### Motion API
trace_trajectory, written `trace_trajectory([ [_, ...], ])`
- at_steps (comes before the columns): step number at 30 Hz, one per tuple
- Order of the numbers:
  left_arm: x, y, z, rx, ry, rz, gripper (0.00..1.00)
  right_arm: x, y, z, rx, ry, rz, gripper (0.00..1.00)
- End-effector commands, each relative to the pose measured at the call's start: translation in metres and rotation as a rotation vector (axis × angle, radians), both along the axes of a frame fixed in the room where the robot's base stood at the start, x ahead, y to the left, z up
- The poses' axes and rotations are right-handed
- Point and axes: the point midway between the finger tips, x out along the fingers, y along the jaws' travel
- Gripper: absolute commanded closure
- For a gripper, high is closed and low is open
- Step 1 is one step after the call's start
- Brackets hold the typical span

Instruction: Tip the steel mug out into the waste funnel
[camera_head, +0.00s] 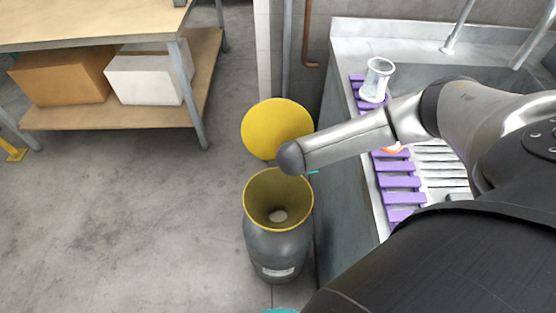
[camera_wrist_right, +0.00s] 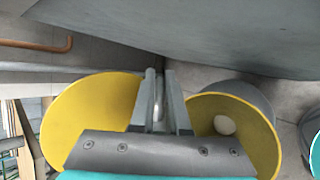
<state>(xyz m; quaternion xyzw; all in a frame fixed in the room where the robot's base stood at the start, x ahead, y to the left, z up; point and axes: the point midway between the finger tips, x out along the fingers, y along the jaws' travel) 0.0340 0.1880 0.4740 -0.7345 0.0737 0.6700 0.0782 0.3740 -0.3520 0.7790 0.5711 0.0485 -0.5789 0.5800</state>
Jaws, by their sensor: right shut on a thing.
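The waste funnel (camera_head: 247,190) has a yellow inside and rim and sits on a grey drum (camera_head: 275,250); it also shows in the right wrist view (camera_wrist_right: 262,135). My right arm reaches in over its back rim, hiding the gripper in the head view. In the right wrist view my right gripper (camera_wrist_right: 158,88) is shut on a thin bright silver piece (camera_wrist_right: 158,103), seemingly part of the steel mug, between the funnel and its round yellow lid (camera_wrist_right: 92,115). The mug's body and contents are hidden. My left gripper is not in view.
The yellow lid (camera_head: 272,122) stands up behind the funnel. At right, a sink counter (camera_head: 345,60) holds a purple slatted rack (camera_head: 398,183) and a pale glass-like vessel (camera_head: 376,80). A wooden bench (camera_head: 90,25) with boxes stands at back left. The floor left is clear.

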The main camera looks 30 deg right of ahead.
Motion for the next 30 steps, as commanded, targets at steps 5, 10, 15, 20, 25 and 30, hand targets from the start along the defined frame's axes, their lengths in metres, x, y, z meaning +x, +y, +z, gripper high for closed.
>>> trace_trajectory([
  [5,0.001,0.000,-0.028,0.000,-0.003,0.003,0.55,-0.002,0.005,-0.010,-0.100,-0.055,0.003,1.00],
  [10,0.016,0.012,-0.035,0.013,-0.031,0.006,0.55,-0.004,0.007,-0.006,-0.176,-0.091,0.000,1.00],
  [15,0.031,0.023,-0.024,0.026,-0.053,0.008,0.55,-0.005,0.009,0.001,-0.224,-0.117,-0.001,1.00],
  [20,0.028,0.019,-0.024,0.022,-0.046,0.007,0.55,-0.006,0.010,0.002,-0.255,-0.134,-0.001,1.00],
  [25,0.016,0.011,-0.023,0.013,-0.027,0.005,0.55,-0.006,0.011,0.004,-0.277,-0.147,-0.002,1.00],
  [30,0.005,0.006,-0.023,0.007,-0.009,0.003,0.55,-0.007,0.012,0.003,-0.297,-0.157,-0.003,1.00],
])
